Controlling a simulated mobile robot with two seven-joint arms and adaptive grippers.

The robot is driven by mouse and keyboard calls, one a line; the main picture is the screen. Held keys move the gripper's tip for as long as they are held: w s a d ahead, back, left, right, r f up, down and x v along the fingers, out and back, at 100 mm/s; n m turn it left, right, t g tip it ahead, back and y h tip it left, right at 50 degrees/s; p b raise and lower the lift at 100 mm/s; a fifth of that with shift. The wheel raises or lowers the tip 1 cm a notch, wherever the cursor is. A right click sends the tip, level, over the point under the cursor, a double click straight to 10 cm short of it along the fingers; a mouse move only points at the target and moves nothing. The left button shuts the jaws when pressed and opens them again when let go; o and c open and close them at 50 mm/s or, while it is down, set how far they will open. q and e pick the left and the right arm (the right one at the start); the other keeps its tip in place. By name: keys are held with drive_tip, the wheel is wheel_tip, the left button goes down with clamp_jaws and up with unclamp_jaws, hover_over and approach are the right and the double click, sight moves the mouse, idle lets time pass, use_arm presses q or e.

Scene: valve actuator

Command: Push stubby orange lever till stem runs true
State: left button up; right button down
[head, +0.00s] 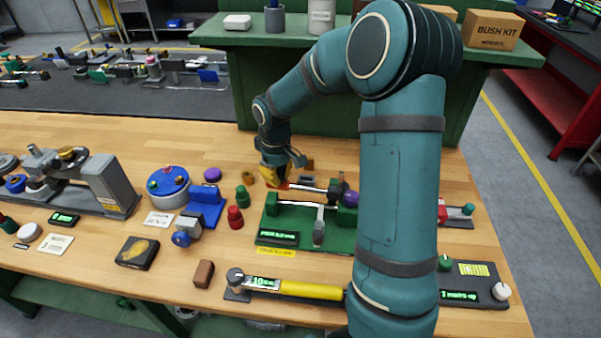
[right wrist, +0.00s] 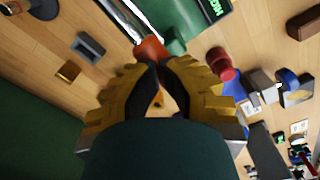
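The stubby orange lever (head: 284,186) shows as a small orange piece at the far left of the green fixture (head: 272,212). A silvery rod (head: 308,188) runs right from it towards a dark joint and a purple knob (head: 350,198). My right gripper (head: 275,180), with yellow fingers, is low at the lever's far left side. In the right wrist view its fingertips (right wrist: 159,66) come together right at the orange lever (right wrist: 150,50). Whether they touch it, I cannot tell. Nothing shows held between the fingers. My left gripper is not in view.
My right arm hides the fixture's right part. A red knob (head: 235,217) and a green knob (head: 244,197) stand close left of the fixture. A blue clamp (head: 205,205) is further left. A yellow-handled tool (head: 310,290) lies in front.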

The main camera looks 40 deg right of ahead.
drive_tip(key=shift+a+f+b, duration=0.1)
drive_tip(key=shift+f+b, duration=0.55)
drive_tip(key=shift+f, duration=0.35)
idle(0.7)
drive_tip(key=shift+w+f, duration=0.1)
drive_tip(key=shift+f, duration=0.3)
idle(0.5)
drive_tip(key=shift+s+d+r+p, duration=0.15)
drive_tip(key=shift+r+p, duration=0.35)
drive_tip(key=shift+r, duration=0.35)
drive_tip(key=shift+s+d+r+p, duration=0.15)
drive_tip(key=shift+r+p, duration=0.35)
drive_tip(key=shift+r, duration=0.35)
wheel_tip(320, 180, up, 8)
drive_tip(key=s+d+p, duration=0.1)
drive_tip(key=p, duration=0.5)
drive_tip(key=shift+s, duration=0.3)
